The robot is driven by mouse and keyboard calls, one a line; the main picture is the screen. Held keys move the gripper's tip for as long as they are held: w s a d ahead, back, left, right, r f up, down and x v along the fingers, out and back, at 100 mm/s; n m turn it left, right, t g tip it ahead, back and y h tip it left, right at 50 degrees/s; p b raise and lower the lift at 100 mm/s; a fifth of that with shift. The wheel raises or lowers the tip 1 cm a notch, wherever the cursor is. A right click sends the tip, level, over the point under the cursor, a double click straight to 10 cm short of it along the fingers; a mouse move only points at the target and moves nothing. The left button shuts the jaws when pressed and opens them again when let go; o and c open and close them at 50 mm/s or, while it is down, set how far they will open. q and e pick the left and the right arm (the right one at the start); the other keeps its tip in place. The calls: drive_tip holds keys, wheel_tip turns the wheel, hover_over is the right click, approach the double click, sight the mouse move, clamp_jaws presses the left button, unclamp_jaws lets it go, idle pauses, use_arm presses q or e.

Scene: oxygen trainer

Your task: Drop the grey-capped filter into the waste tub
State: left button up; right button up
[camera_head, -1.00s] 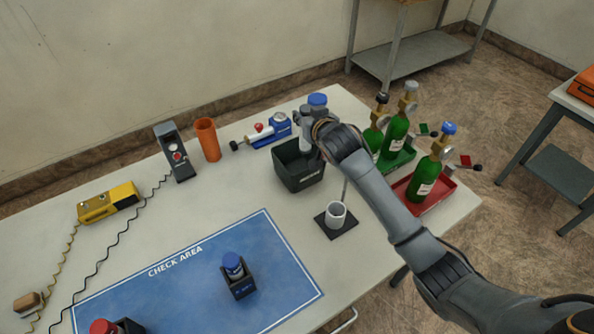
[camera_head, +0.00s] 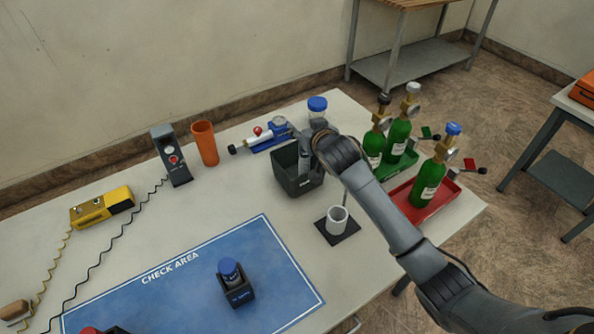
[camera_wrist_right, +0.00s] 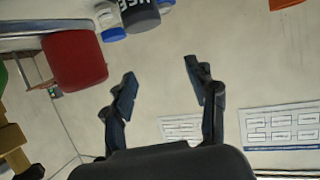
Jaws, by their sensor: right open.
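The black waste tub (camera_head: 297,186) stands on the table near its far right part. My right gripper (camera_head: 309,158) is over the tub's right side, with its arm coming in from the lower right. In the right wrist view this gripper (camera_wrist_right: 160,88) is open, and nothing shows between its fingers. I cannot make out the grey-capped filter in any current view. Most of the tub's inside is hidden by its wall and my gripper. My left gripper is not in view.
A blue-lidded jar (camera_head: 317,108) stands behind the tub. A white cup (camera_head: 337,219) stands in front on a black mat. Green bottles (camera_head: 427,183) stand in trays at right. A blue-capped piece (camera_head: 232,279) stands on the blue check mat (camera_head: 178,303).

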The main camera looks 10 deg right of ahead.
drive_tip(key=v, duration=1.2)
drive_tip(key=shift+f, duration=0.1)
